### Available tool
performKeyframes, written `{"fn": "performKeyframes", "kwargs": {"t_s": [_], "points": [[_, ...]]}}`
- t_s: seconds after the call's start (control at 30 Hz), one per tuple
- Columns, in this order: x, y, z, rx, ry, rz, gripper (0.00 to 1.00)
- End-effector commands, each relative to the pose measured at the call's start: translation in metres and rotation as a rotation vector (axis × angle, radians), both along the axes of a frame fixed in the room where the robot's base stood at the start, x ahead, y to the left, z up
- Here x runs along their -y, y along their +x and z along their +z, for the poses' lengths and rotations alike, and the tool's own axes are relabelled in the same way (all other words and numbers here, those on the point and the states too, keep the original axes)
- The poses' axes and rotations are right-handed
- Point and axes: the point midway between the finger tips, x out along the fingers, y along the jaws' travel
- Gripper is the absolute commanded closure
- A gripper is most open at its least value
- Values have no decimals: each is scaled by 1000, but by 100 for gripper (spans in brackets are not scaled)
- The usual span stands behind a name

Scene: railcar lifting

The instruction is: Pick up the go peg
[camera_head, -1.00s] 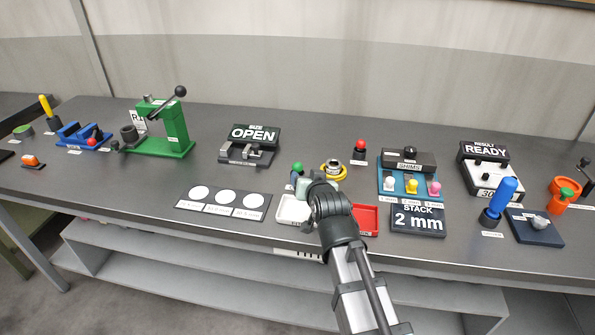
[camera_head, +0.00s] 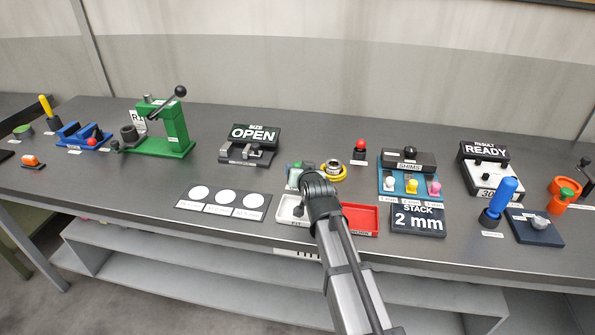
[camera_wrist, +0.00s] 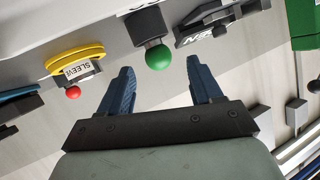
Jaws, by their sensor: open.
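In the wrist view a green ball knob (camera_wrist: 158,57) tops a dark cylindrical body, with a white label partly cut off at the frame's top edge; this looks like the go peg. My gripper (camera_wrist: 160,80) is open and empty, its two blue fingers apart. The green ball lies between the finger lines, just beyond the tips, not held. In the head view my gripper (camera_head: 305,178) covers most of the spot, and only a bit of green (camera_head: 292,167) shows beside it.
A yellow sleeve ring (camera_head: 333,172) is close on the right. A white tray (camera_head: 284,213) and a red tray (camera_head: 362,219) lie in front. The SIZE OPEN gauge (camera_head: 250,143) is behind left, and a red-knobbed post (camera_head: 360,155) behind right.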

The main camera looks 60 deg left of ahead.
Motion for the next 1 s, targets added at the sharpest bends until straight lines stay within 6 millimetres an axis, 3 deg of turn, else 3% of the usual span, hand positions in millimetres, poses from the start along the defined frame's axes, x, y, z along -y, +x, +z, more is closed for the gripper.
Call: {"fn": "performKeyframes", "kwargs": {"t_s": [0.2, 0.5, 1.0], "points": [[-27, 13, -12, 0, -1, 0, 35], [-30, 14, -14, 0, 0, 0, 35], [-30, 14, -14, 0, 0, 0, 83]]}}
